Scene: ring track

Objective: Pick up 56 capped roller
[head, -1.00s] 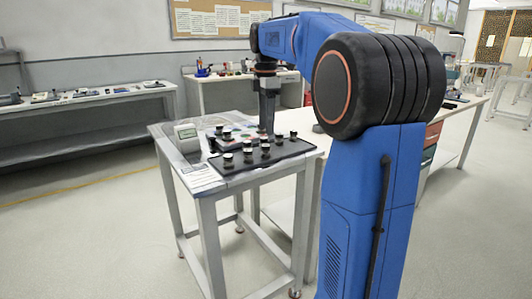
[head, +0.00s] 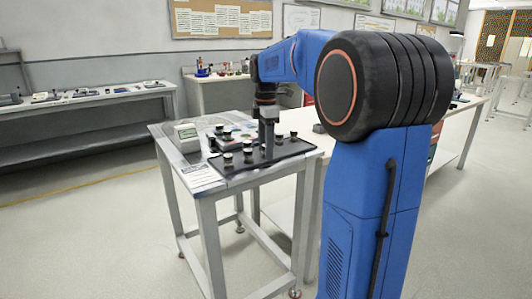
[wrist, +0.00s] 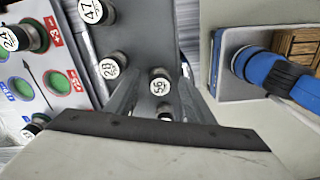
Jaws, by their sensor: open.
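The 56 capped roller (wrist: 159,84) shows in the wrist view as a dark cylinder with a white numbered cap. It appears between the two fingers of my gripper (wrist: 160,73), with space on both sides. In the head view my gripper (head: 268,152) points down, low over the dark tray (head: 233,170) of rollers. I cannot tell which roller there is number 56. My gripper is open and holds nothing. Its body hides the lower part of the wrist view.
Nearby in the wrist view are a roller capped 20 (wrist: 109,69), one capped 47 (wrist: 91,10) and one capped 24 (wrist: 22,37). Another roller (wrist: 165,112) is partly hidden by my gripper. A small display box (head: 187,138) stands at the table's left.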

